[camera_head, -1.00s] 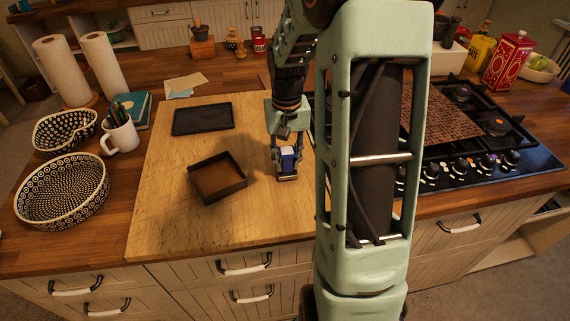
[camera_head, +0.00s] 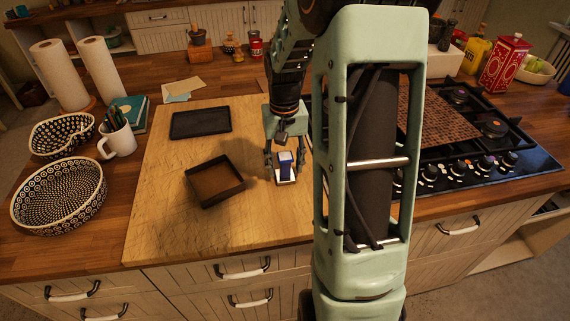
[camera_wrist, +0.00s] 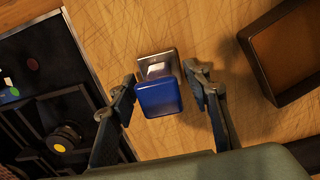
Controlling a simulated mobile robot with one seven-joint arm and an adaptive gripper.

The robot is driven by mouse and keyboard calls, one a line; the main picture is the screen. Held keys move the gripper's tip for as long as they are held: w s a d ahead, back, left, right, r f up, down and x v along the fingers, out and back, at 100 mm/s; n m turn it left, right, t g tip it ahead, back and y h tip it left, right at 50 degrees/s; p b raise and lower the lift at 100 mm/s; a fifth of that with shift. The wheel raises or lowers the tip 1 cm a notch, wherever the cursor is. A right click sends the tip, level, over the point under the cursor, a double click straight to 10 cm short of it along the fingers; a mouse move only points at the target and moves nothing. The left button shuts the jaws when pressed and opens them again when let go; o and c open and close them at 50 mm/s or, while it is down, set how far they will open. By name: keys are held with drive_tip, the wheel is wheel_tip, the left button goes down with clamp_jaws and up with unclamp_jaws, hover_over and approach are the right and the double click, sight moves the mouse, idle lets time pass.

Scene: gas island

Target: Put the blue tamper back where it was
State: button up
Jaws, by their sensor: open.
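The blue tamper (camera_head: 285,167) stands on the right part of the wooden cutting board (camera_head: 165,225), its pale metal base at the bottom. In the wrist view its blue handle (camera_wrist: 159,98) is nearer the camera, with the square metal base beyond it. My gripper (camera_head: 284,160) is open around the tamper. In the wrist view my gripper (camera_wrist: 164,84) has one finger on each side of the handle, with a visible gap on both sides.
A dark open square box (camera_head: 215,194) stands left of the tamper, and a flat black tray (camera_head: 201,121) lies behind it. The gas hob (camera_head: 470,165) is to the right. A white mug (camera_head: 118,140) and patterned bowls (camera_head: 60,195) stand left of the board.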

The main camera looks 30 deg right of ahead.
wheel_tip(320, 180, up, 12)
drive_tip(key=shift+r, duration=0.1)
idle(0.6)
